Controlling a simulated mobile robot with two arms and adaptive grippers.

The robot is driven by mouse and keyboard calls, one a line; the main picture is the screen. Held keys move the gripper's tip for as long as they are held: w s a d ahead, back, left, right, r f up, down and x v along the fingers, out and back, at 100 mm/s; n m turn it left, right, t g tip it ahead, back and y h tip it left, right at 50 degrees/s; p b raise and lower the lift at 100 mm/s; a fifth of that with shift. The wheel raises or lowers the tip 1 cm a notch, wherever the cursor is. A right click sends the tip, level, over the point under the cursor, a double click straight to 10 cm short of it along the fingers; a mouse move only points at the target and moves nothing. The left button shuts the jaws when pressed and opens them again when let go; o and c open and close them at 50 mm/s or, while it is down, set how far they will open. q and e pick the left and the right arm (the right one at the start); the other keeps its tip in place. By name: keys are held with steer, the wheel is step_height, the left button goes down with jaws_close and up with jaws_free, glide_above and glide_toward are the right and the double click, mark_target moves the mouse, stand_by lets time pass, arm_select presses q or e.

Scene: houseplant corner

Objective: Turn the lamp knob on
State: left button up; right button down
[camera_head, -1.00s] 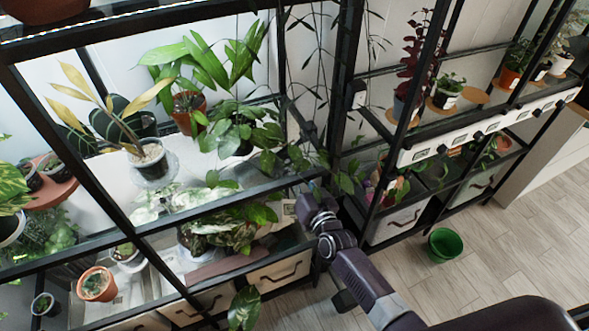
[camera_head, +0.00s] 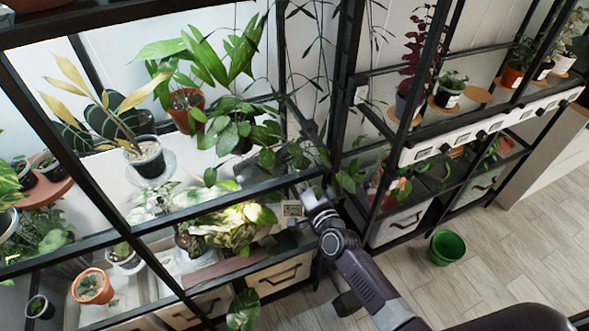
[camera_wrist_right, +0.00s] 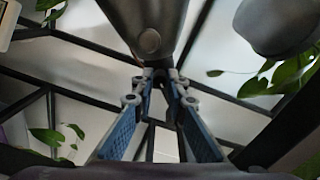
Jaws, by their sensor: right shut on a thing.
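My right gripper (camera_head: 314,198) is at the front edge of the near shelf, beside a small white panel (camera_head: 292,209). It is shut on the lamp knob, which the gripper itself hides in the head view. In the right wrist view its two blue-padded fingers (camera_wrist_right: 160,80) are close together at the far end; the knob cannot be made out clearly there. Bright light falls on the variegated plant (camera_head: 238,228) on the lower shelf, left of the gripper. My left gripper is not in view.
Leafy stems (camera_head: 262,135) hang close behind my right gripper. A second black shelf with white panels and black knobs (camera_head: 481,134) stands to the right. A green pot (camera_head: 446,247) stands on otherwise open wooden floor (camera_head: 500,240).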

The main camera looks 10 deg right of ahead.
steer(key=shift+m, duration=0.6)
steer(key=c, duration=2.2)
jaws_free()
steer(key=s+d, duration=0.2)
steer(key=s, duration=1)
steer(key=shift+d+r, duration=0.15)
steer(key=shift+r, duration=0.05)
